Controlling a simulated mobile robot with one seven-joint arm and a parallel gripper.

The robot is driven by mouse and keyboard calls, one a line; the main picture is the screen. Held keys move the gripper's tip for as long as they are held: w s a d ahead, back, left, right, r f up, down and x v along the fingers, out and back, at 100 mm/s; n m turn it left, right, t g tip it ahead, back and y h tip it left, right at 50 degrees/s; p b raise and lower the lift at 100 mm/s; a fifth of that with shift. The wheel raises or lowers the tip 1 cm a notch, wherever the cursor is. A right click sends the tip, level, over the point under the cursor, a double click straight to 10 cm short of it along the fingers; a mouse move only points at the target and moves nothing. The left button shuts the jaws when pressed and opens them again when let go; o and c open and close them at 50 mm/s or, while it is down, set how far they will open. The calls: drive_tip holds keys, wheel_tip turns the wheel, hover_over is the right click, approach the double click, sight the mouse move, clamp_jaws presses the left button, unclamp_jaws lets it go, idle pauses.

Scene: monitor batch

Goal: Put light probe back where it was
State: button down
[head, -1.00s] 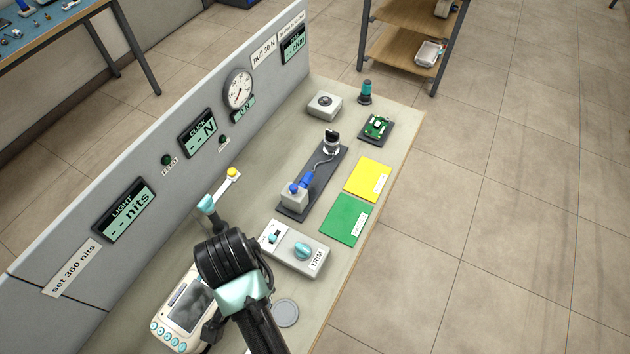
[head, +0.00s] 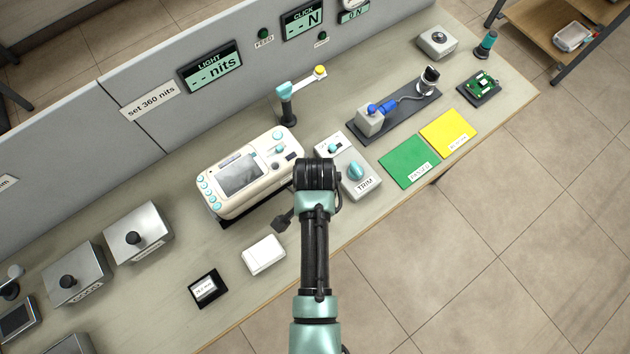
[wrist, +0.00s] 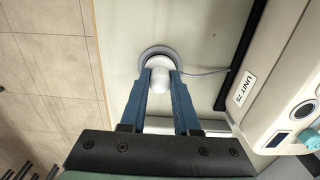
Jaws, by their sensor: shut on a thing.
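In the wrist view my gripper (wrist: 160,78) has its two blue fingers shut on the light probe (wrist: 160,70), a small white rounded piece. The probe is at a round grey disc (wrist: 144,57) on the bench; I cannot tell whether it touches it. A thin cable (wrist: 205,72) runs right from the probe toward the cream monitor (wrist: 262,110) marked UNIT 75. In the head view the monitor (head: 206,190) stands left of my arm. My arm hides the fingers, the probe and the disc there.
The TRIM box (head: 362,183) is close to the right of my wrist. A panel with a LIGHT readout (head: 211,66) showing dashes stands behind. The bench's front edge is near.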

drive_tip(key=shift+f, duration=0.15)
drive_tip(key=c, duration=0.6)
unclamp_jaws()
drive_tip(key=shift+c, duration=0.2)
